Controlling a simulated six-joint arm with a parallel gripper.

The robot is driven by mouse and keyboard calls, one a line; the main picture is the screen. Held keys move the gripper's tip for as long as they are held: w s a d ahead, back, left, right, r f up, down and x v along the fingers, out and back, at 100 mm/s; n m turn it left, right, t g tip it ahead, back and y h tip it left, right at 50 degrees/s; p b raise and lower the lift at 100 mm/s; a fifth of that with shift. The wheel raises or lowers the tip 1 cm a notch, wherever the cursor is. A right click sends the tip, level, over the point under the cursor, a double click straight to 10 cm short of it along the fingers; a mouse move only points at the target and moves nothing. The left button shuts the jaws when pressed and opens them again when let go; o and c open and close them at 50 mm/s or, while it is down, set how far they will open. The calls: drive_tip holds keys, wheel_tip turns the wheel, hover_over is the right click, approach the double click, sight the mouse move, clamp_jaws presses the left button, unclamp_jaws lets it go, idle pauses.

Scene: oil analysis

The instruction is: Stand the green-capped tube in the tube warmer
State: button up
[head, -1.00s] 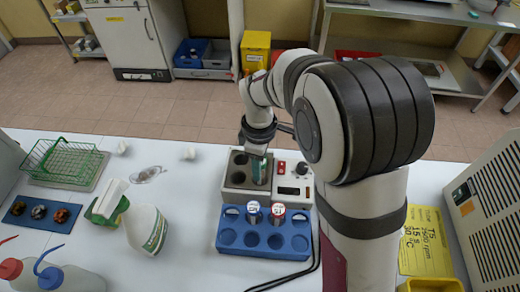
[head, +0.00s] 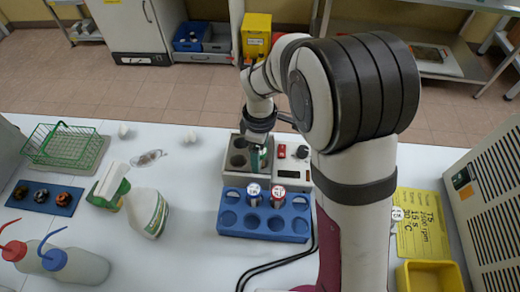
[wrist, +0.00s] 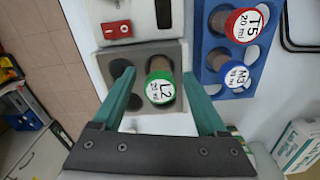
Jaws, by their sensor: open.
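The green-capped tube, labelled L2 (wrist: 160,90), stands upright in a hole of the grey block of the tube warmer (wrist: 145,54). Its cap and a short length of brown body show above the block. In the wrist view my gripper (wrist: 158,76) is open, with one teal finger on each side of the tube and gaps between. In the head view my gripper (head: 257,152) is low over the warmer (head: 232,170), hiding most of the tube.
A blue rack (head: 264,229) in front of the warmer holds a blue-capped tube (head: 253,191) and a red-capped tube (head: 278,193). A yellow tray (head: 428,264) and a large beige machine (head: 490,190) are right.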

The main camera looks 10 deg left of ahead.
wheel_tip(320, 180, up, 16)
drive_tip(key=s+d+f+m, duration=0.1)
drive_tip(key=s+d+m, duration=0.2)
drive_tip(key=s+m, duration=0.4)
drive_tip(key=s+d+f+m+y, duration=0.1)
drive_tip(key=s+d+f+m, duration=0.1)
drive_tip(key=s+d+m, duration=0.2)
drive_tip(key=s+d+f+m, duration=0.1)
drive_tip(key=s+d+m, duration=0.2)
drive_tip(key=s+m, duration=0.7)
drive_tip(key=shift+s+d+f+y, duration=0.25)
drive_tip(key=shift+s+y, duration=0.15)
drive_tip(key=shift+s, duration=0.55)
